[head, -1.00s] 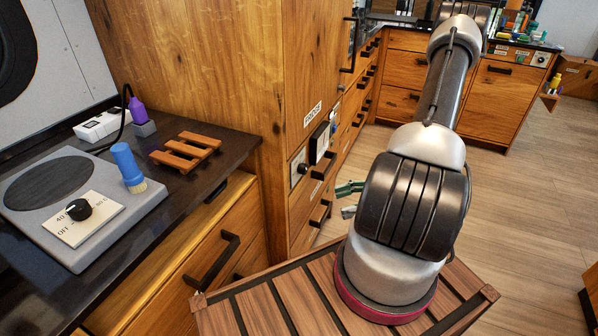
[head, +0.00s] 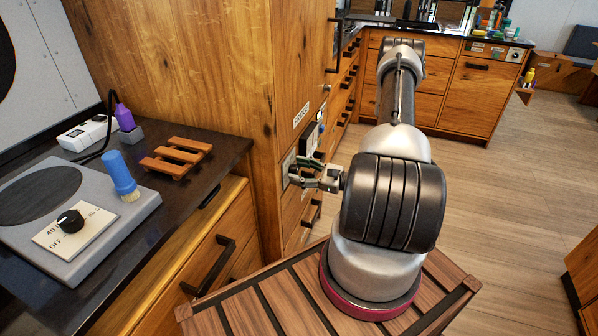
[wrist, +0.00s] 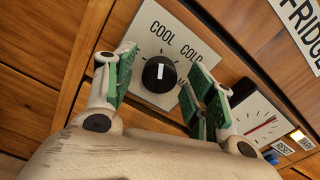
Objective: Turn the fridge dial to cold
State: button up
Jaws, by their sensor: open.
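The fridge dial (wrist: 159,74) is a round black knob with a white mark on a pale square plate (wrist: 143,40). In the wrist view the mark points up, toward the word COOL. COLD is printed to its right, and a further word is partly hidden by a finger. My gripper (wrist: 162,66) is open, its green-padded fingers on either side of the knob, with gaps showing between pads and knob. In the head view my gripper (head: 300,172) is at the wooden fridge front, hiding the knob; a bit of the plate (head: 287,166) shows.
A gauge with a red needle (wrist: 258,126), a lit button (wrist: 297,135) and a blue button (wrist: 271,157) sit right of the dial. The FRIDGE label (wrist: 298,22) is above. At left, a dark counter holds a hob (head: 108,238), a blue brush (head: 121,174) and a wooden rack (head: 176,158).

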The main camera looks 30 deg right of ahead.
jog(key=shift+w+a, duration=0.15)
jog(key=shift+w, duration=0.05)
jog(key=shift+c, duration=0.5)
jog(key=c, duration=0.9)
jog(key=shift+c, duration=0.2)
jog(key=m, duration=0.5)
jog(key=shift+m, duration=0.4)
jog(key=m, duration=0.5)
jog(key=shift+m, duration=0.4)
